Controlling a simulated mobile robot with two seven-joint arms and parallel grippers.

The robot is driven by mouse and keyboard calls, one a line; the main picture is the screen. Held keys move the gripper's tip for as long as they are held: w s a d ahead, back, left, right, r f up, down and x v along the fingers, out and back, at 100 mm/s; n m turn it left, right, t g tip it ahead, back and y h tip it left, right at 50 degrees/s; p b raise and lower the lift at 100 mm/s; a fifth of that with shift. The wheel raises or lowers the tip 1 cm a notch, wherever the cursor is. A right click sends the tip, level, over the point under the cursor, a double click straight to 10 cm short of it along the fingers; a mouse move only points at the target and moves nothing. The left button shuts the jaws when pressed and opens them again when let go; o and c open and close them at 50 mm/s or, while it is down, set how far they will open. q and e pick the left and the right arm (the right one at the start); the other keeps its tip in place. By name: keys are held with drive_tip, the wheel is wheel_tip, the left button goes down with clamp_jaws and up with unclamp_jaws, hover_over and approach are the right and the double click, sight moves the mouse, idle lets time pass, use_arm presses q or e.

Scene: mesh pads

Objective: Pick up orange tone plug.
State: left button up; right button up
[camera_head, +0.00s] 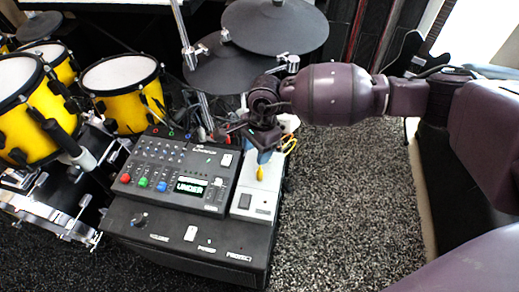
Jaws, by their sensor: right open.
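A small yellow-orange piece (260,173), which looks like the orange tone plug, stands at the top face of a narrow grey-white box (247,203). A blue part (265,157) shows just above it; I cannot tell whether the two are joined. My right gripper (262,147) comes in from the right and points down over the far part of the grey-white box, close above the orange piece. It is open. The small size hides whether its fingers are around or touching anything. My left gripper is not in view.
A black control panel (150,213) with colored knobs sits left of the grey-white box, both on a black case (190,235). Yellow drums (120,95) stand at the left and dark cymbals (270,28) at the back. A yellow-orange cable (291,143) loops beside my gripper. Grey carpet (340,200) is clear at right.

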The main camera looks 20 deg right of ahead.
drive_tip(key=w+d, duration=0.1)
drive_tip(key=w+d+r+h, duration=0.1)
drive_tip(key=w, duration=0.1)
drive_tip(key=w+d+t+h, duration=0.1)
drive_tip(key=shift+w+d+r+n, duration=0.15)
drive_tip(key=shift+d+r+n, duration=0.1)
drive_tip(key=shift+r+n, duration=0.05)
wheel_tip(320, 180, down, 5)
drive_tip(key=shift+f+b, duration=0.15)
drive_tip(key=shift+b, duration=0.75)
drive_tip(key=f, duration=0.1)
drive_tip(key=f+b, duration=0.1)
drive_tip(key=f, duration=0.1)
drive_tip(key=f+b, duration=0.1)
drive_tip(key=shift+d+f, duration=0.25)
drive_tip(key=shift+f, duration=0.45)
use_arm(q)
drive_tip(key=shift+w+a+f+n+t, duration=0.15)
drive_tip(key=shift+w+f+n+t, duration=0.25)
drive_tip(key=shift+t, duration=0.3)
use_arm(e)
drive_tip(key=shift+r, duration=0.1)
clamp_jaws()
